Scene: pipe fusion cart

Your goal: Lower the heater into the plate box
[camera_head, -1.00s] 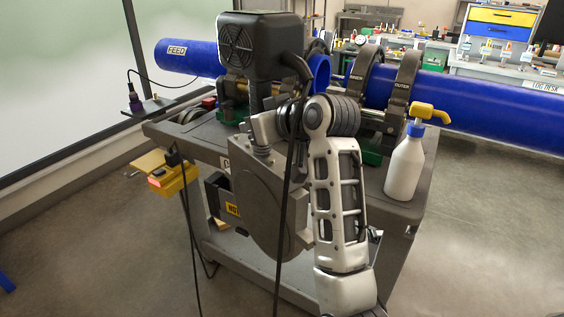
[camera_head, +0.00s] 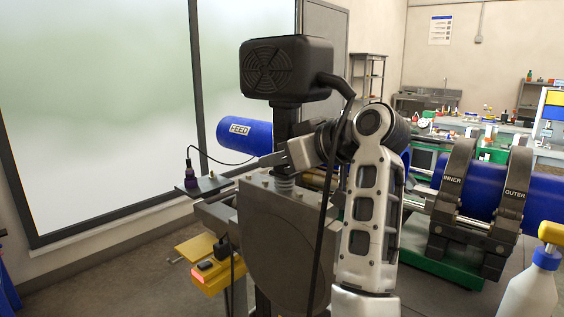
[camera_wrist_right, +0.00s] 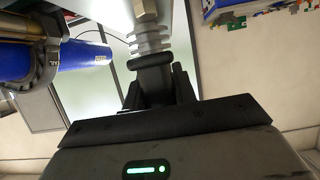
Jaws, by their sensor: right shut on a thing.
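The heater has a black fan housing (camera_head: 286,68) on top, a neck below it, and a grey plate with a round disc (camera_head: 285,243) hanging under that. My right gripper (camera_head: 302,152) is shut on the neck between housing and plate, and the heater hangs upright. In the right wrist view, my fingers (camera_wrist_right: 158,88) close around the dark neck, with a ribbed collar and brass fitting (camera_wrist_right: 147,14) beyond. I cannot make out the plate box now; the heater and my arm cover that area. My left gripper is out of view.
A yellow bracket with a red-lit part (camera_head: 207,272) is left of the plate. The blue FEED pipe (camera_head: 243,134) and the INNER (camera_head: 452,185) and OUTER (camera_head: 513,196) clamps stand behind. A spray bottle (camera_head: 530,292) is at lower right. A black cable hangs in front of the plate.

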